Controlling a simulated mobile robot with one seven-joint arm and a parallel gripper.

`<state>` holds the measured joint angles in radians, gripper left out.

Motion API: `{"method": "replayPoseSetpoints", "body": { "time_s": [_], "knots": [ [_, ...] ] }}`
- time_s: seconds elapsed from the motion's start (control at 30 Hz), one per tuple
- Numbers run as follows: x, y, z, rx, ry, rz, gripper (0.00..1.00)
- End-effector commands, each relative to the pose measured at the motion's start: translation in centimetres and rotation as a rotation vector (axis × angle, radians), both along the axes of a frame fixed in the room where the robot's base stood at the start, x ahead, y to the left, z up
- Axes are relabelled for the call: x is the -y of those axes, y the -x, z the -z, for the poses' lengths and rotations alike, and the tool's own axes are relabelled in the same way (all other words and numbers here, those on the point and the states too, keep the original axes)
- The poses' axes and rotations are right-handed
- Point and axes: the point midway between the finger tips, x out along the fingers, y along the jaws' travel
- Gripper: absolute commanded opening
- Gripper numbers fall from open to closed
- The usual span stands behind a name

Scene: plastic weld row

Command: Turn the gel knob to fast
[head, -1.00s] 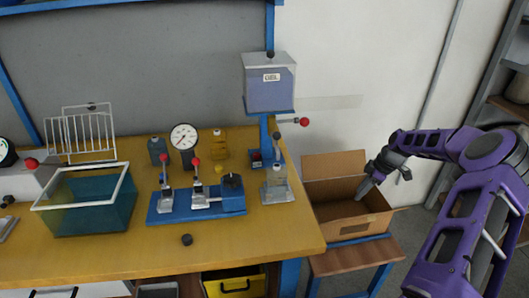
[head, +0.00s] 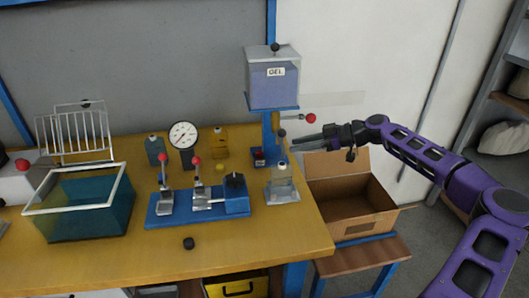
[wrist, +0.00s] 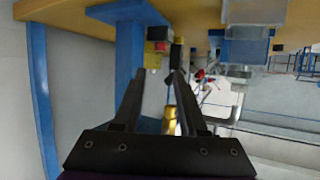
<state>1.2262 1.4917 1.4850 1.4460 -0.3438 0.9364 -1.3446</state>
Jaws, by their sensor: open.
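The gel dispenser (head: 273,88), a grey box labelled GEL, stands on a blue post (head: 267,130) at the bench's right end. A black knob (head: 275,47) tops it. A brass fitting (head: 276,121) and a red ball (head: 311,118) on a short lever are below it. I cannot tell which part is the gel knob, and no fast mark is readable. My gripper (head: 298,143) is open and empty, pointing left, just below the red ball. In the wrist view, the brass piece (wrist: 170,118) appears between the open fingers (wrist: 155,80); contact is not clear.
An open cardboard box (head: 345,222) sits below my arm. A clear strip (head: 335,98) projects right of the dispenser.

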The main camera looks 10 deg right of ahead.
Motion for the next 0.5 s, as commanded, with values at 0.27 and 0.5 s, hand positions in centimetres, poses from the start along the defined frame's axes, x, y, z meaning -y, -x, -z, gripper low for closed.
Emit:
{"method": "replayPoseSetpoints", "body": {
  "time_s": [0.27, 0.5],
  "knots": [
    [-5.4, -2.5, 2.5, 0.0, -0.001, -0.003, 0.42],
    [-8.7, -4.1, 4.0, 0.0, 0.0, -0.002, 0.42]
  ]
}}
